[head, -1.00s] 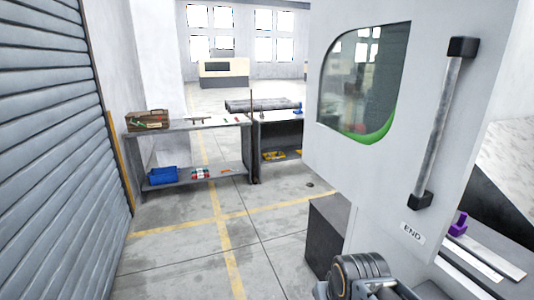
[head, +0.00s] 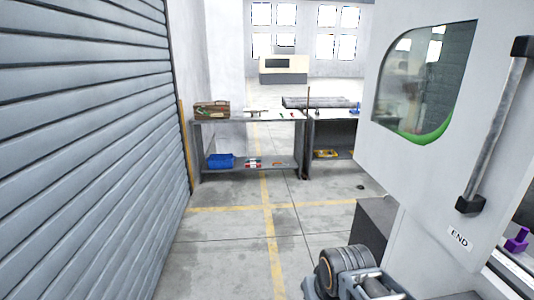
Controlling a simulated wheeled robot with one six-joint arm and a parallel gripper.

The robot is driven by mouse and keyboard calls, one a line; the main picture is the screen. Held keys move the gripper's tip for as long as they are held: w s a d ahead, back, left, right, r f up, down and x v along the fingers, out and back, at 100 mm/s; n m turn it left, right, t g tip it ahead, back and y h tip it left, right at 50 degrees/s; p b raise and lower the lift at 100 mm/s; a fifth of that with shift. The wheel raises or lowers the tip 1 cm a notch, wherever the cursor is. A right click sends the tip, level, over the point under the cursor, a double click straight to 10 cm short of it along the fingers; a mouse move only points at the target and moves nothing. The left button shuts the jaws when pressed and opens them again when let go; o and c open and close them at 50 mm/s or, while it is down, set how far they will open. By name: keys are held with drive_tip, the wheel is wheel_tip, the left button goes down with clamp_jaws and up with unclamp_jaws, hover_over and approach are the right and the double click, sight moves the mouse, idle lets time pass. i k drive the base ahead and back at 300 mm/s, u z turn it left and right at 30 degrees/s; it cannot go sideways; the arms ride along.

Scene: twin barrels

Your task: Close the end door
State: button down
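The end door (head: 385,160) is a white panel at the right of the head view, with a green-edged window (head: 425,75). It carries a grey bar handle (head: 492,130) with black end mounts and a label (head: 459,238) reading "END". A gap with a purple part inside shows at the lower right, beside the door. Part of my arm shows at the bottom, below and left of the handle and apart from it. My gripper's fingers are not visible.
A grey roller shutter (head: 85,140) fills the left side. Two workbenches (head: 245,122) with a wooden box (head: 211,110) and a blue bin (head: 221,161) stand ahead. Open floor (head: 235,250) with yellow lines lies between. A purple part (head: 517,240) is at the far right.

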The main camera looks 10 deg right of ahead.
sight(464, 180)
drive_tip(key=u, duration=0.15)
drive_tip(key=i, duration=2.05)
drive_tip(key=z, duration=0.7)
drive_tip(key=i, duration=2.05)
drive_tip(key=z, duration=0.7)
